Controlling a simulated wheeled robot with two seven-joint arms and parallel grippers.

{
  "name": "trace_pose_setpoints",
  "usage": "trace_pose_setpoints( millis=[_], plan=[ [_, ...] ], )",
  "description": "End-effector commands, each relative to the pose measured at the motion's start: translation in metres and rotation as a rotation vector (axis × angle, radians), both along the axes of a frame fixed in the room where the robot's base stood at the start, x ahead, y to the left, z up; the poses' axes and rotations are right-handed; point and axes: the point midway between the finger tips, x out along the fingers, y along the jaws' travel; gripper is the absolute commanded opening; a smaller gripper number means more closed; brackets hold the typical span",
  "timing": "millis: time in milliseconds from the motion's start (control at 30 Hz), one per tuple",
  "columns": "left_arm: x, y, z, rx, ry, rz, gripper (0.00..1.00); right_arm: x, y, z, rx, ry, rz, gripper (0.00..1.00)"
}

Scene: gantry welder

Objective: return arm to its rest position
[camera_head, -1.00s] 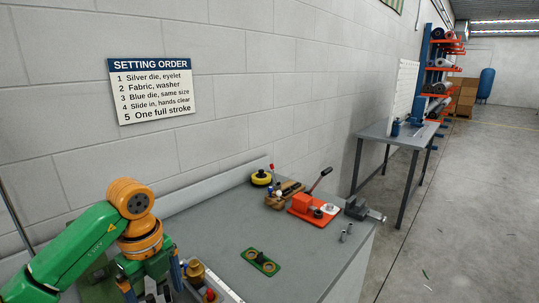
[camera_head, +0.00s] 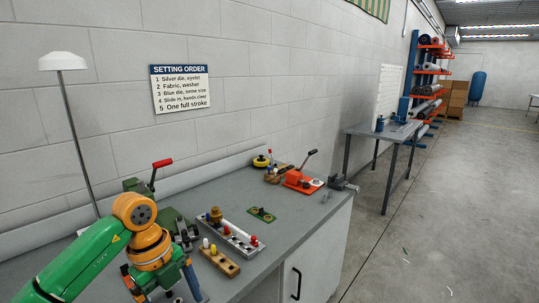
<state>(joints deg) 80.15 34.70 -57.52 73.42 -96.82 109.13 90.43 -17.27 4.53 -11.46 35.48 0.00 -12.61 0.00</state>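My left arm (camera_head: 80,262), green with orange joints, comes in from the lower left. My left gripper (camera_head: 168,291) points down near the bottom edge, in front of the workbench (camera_head: 290,226). Its two fingers stand apart with nothing seen between them; their lowest ends are at or past the bottom edge. My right arm and gripper are not in view.
Near the gripper are a wooden block with pegs (camera_head: 219,262), a grey rack (camera_head: 230,240) and a green press with a red-handled lever (camera_head: 162,163). Further along lie a green plate (camera_head: 262,215), an orange press (camera_head: 298,180) and a vise (camera_head: 339,183). A lamp (camera_head: 63,61) stands left.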

Motion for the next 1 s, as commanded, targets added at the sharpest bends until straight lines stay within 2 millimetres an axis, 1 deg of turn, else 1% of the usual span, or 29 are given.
trace_pose_setpoints(
  millis=[33, 167, 267, 367, 400, 433, 467, 500, 533, 567, 600, 667, 700, 733, 767, 800, 867, 900, 967, 1000],
  plan=[
    [-0.001, -0.01, -0.007, -0.049, 0.01, -0.023, 0.91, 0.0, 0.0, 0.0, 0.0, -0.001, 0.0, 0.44],
    [-0.002, -0.045, -0.023, -0.229, 0.027, -0.09, 0.91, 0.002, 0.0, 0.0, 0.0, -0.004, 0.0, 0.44],
    [-0.003, -0.08, -0.034, -0.422, 0.031, -0.131, 0.91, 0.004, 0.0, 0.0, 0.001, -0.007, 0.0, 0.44],
    [-0.002, -0.123, -0.043, -0.694, 0.018, -0.127, 0.91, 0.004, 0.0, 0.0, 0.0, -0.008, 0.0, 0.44],
    [0.001, -0.141, -0.045, -0.838, -0.002, -0.094, 0.91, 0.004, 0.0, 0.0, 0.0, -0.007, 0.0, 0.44],
    [0.006, -0.153, -0.048, -0.948, -0.024, -0.046, 0.91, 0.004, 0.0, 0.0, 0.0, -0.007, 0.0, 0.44],
    [0.014, -0.162, -0.051, -1.057, -0.053, 0.02, 0.91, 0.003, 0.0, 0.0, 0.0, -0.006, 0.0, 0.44],
    [0.027, -0.167, -0.059, -1.192, -0.105, 0.152, 0.91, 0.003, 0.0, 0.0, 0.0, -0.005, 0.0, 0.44],
    [0.039, -0.165, -0.071, -1.275, -0.152, 0.287, 0.91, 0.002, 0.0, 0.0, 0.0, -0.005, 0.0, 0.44],
    [0.052, -0.156, -0.091, -1.329, -0.204, 0.45, 0.91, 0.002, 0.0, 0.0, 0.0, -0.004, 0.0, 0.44],
    [0.062, -0.14, -0.118, -1.347, -0.26, 0.641, 0.91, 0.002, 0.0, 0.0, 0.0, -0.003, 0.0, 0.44],
    [0.065, -0.114, -0.163, -1.309, -0.315, 0.881, 0.91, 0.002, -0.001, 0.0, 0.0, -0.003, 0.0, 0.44],
    [0.061, -0.097, -0.193, -1.26, -0.336, 1.018, 0.91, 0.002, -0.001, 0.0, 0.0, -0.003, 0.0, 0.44],
    [0.054, -0.085, -0.216, -1.213, -0.346, 1.111, 0.91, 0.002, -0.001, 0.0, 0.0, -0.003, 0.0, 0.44],
    [0.045, -0.073, -0.238, -1.163, -0.351, 1.196, 0.91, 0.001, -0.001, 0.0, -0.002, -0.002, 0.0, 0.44],
    [0.031, -0.059, -0.266, -1.089, -0.349, 1.302, 0.91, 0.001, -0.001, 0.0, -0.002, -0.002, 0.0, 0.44],
    [0.002, -0.04, -0.307, -0.967, -0.336, 1.441, 0.91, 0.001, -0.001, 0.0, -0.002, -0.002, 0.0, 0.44],
    [-0.02, -0.029, -0.333, -0.881, -0.321, 1.525, 0.91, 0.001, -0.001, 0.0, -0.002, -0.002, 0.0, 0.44],
    [-0.058, -0.014, -0.367, -0.748, -0.286, 1.632, 0.91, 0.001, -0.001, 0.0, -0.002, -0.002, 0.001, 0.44],
    [-0.086, -0.006, -0.388, -0.657, -0.256, 1.696, 0.91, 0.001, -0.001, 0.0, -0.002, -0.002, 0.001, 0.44]
  ],
)
